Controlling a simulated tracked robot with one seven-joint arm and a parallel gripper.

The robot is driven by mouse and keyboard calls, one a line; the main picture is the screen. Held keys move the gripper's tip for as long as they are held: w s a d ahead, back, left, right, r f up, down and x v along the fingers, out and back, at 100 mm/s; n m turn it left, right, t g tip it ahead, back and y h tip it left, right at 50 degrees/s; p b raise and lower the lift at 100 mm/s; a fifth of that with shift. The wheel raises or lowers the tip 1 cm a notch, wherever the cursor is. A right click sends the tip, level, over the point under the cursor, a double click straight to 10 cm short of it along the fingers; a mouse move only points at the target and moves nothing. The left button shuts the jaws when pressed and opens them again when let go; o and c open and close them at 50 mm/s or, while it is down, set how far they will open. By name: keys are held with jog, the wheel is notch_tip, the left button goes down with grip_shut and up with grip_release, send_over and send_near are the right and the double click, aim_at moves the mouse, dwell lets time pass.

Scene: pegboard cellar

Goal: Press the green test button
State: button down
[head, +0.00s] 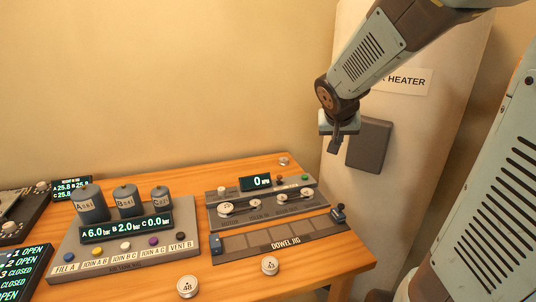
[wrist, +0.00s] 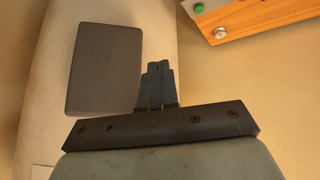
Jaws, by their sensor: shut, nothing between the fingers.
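A small green button (head: 305,177) sits at the right end of the top face of a grey device with a "0 RPM" display (head: 256,182). I cannot read a label on the button. It also shows as a green button (wrist: 199,8) at the top edge of the wrist view. My gripper (head: 336,149) is shut and empty, pointing down. It is in the air beyond the table's right end, in front of the heater's grey panel, above and to the right of the button and apart from it. In the wrist view my gripper's fingers (wrist: 159,66) are together.
A white heater cabinet (head: 411,125) with a dark panel (head: 369,146) stands right of the wooden table (head: 325,258). A dowel jig (head: 285,240) lies before the RPM device. A console (head: 130,262) with canisters and several buttons is left. Loose round metal pieces (head: 270,265) lie on the table.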

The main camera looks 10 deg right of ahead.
jog(key=w+f+y, duration=0.2)
jog(key=w+f, duration=0.4)
jog(key=w, duration=0.3)
jog(key=m+t+y, duration=0.2)
jog(key=m+y, duration=0.1)
jog(key=y, duration=0.1)
send_over(307, 177)
jog(key=shift+a+f, duration=0.1)
jog(key=shift+f, duration=2.1)
jog(key=shift+f, duration=0.1)
jog(key=shift+f, duration=4.3)
jog(key=shift+s+f, duration=0.1)
jog(key=shift+f, duration=0.7)
jog(key=shift+r, duration=0.9)
